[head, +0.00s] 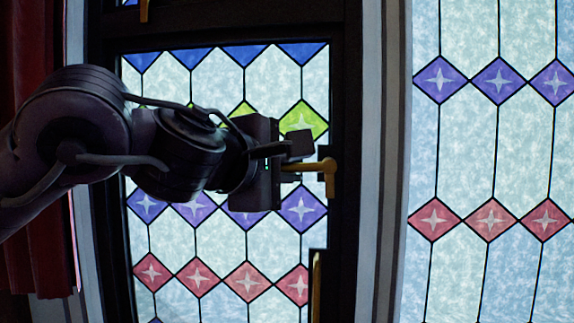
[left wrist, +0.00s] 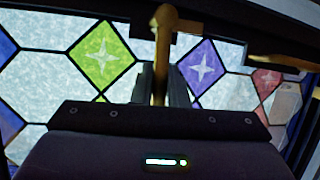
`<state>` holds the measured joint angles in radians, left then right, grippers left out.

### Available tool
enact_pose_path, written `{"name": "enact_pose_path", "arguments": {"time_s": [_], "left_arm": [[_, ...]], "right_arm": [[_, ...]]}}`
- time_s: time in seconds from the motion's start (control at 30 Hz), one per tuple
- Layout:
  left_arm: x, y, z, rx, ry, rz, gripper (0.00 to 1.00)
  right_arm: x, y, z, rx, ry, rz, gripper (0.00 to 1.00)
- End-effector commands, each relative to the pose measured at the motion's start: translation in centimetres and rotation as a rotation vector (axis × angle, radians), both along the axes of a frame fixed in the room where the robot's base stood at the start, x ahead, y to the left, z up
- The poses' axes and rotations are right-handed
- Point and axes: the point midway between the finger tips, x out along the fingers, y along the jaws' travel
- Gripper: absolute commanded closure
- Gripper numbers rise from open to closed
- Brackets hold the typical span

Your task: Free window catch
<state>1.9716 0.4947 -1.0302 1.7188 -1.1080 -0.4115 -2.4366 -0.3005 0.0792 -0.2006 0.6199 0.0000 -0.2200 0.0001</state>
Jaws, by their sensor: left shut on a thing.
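The window catch (head: 326,172) is a brass handle on the dark right stile of the stained-glass window (head: 215,80). Its lever points left, toward my arm. My left gripper (head: 290,168) reaches in from the left and is shut on the lever. In the left wrist view the brass catch (left wrist: 164,30) runs down between the two fingers of the gripper (left wrist: 160,85). The fingers partly hide the lever. The window sits in its dark frame, and I cannot tell whether it is ajar. My right gripper is not in view.
A dark red curtain (head: 30,250) hangs at the left. A fixed stained-glass panel (head: 470,150) stands to the right, beyond a pale post (head: 370,250). A brass bar (head: 316,285) runs upright on the window's lower right edge. Another brass fitting (head: 144,10) is at the top.

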Motion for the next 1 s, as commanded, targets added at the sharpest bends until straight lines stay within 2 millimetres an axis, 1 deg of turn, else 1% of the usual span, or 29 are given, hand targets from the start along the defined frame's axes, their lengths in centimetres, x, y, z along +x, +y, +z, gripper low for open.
{"name": "enact_pose_path", "arguments": {"time_s": [0.47, 0.5, 0.67, 0.9, 1.0], "left_arm": [[-0.10, -0.12, 0.13, 0.014, -0.004, -0.004, 1.00], [-0.10, -0.12, 0.13, 0.014, -0.004, -0.004, 0.85], [-0.08, -0.09, 0.12, 0.014, -0.004, -0.003, 0.65], [-0.05, -0.03, 0.09, 0.013, -0.003, -0.002, 0.65], [-0.45, 0.26, 0.05, 0.015, -0.005, -0.002, 0.65]], "right_arm": [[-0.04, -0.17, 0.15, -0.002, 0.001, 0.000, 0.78], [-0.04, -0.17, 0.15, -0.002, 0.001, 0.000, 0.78], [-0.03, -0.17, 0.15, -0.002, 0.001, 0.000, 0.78], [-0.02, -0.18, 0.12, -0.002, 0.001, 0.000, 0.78], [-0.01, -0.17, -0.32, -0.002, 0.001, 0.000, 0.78]]}}
